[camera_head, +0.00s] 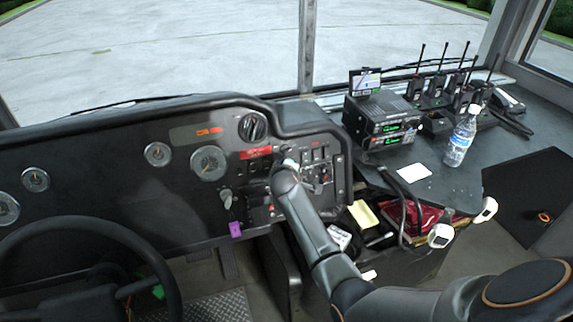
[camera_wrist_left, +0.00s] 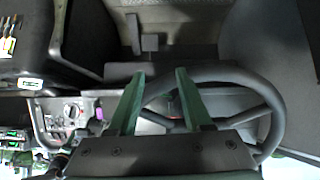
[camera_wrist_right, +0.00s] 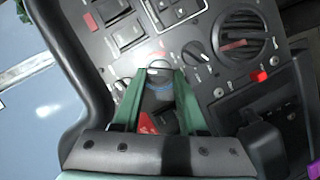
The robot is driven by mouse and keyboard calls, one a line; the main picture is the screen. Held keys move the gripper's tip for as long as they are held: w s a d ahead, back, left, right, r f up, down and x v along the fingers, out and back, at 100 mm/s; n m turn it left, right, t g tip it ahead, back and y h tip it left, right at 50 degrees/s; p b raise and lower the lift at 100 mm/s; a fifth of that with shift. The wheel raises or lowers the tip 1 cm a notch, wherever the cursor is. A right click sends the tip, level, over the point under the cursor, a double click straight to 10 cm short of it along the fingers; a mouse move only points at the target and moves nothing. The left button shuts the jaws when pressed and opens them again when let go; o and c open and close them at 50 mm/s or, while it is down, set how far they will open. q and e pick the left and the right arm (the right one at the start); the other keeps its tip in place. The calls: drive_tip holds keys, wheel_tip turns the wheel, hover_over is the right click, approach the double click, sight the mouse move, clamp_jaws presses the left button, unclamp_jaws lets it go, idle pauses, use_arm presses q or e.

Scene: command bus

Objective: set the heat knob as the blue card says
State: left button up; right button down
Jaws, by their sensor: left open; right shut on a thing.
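My right gripper (camera_head: 287,160) reaches in to the dashboard's right part and hides what it holds in the head view. In the right wrist view its green fingers (camera_wrist_right: 161,76) are shut on a dark knob (camera_wrist_right: 158,98) with a blue arc beside it. I cannot read its setting. My left gripper (camera_wrist_left: 158,76) is open and empty by the steering wheel. I cannot make out a blue card.
The steering wheel (camera_head: 85,222) is at left. A radio unit (camera_head: 384,122) with a small screen (camera_head: 366,80), a water bottle (camera_head: 461,140) and a white card (camera_head: 413,172) are on the side counter. A purple tag (camera_head: 235,229) hangs on the dash's lower edge.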

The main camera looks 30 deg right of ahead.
use_arm(q)
drive_tip(key=shift+d+r, duration=0.15)
drive_tip(key=shift+r, duration=0.1)
idle(0.3)
use_arm(e)
drive_tip(key=shift+c, duration=2.3)
unclamp_jaws()
use_arm(q)
drive_tip(key=shift+r, duration=0.15)
use_arm(e)
drive_tip(key=shift+r, duration=0.1)
